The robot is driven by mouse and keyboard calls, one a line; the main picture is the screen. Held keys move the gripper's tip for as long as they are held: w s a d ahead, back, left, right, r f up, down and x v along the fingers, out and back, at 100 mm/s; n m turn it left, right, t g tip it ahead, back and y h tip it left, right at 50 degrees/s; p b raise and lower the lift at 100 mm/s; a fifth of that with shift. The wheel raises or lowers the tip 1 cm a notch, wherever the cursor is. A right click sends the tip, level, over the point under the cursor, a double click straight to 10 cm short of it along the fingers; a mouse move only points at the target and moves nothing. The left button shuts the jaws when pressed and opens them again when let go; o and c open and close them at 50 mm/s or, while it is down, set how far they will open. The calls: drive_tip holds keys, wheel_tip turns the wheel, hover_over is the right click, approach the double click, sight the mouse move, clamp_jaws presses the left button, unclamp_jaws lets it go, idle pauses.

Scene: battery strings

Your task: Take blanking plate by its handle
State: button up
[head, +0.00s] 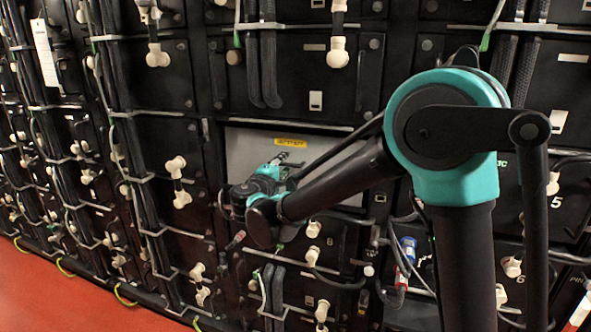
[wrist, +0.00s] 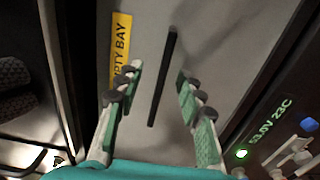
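The blanking plate is a pale grey panel set in the rack, with a yellow label reading "EMPTY BAY" in part; it shows in the head view (head: 242,150) and in the wrist view (wrist: 214,45). Its handle (wrist: 163,78) is a thin black bar, slightly tilted in the wrist view. My gripper (wrist: 159,72) is open, with one finger on each side of the handle in the picture. I cannot tell whether the fingertips reach the handle's depth. No contact shows. In the head view my gripper (head: 283,160) is in front of the plate, and my arm hides part of it.
Black battery modules with white terminals and cables surround the plate. A lit green indicator (wrist: 242,154) and a display sit to the right in the wrist view. Cables and a blue part (head: 408,247) hang below right. Red floor (head: 60,295) is open at lower left.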

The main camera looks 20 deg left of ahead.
drive_tip(key=shift+w, duration=0.45)
idle(0.3)
drive_tip(key=shift+c, duration=0.6)
clamp_jaws()
drive_tip(key=shift+r, duration=0.65)
drive_tip(key=shift+s, duration=0.1)
drive_tip(key=s+a, duration=0.1)
drive_tip(key=s, duration=1.2)
drive_tip(key=shift+s, duration=0.4)
idle(2.0)
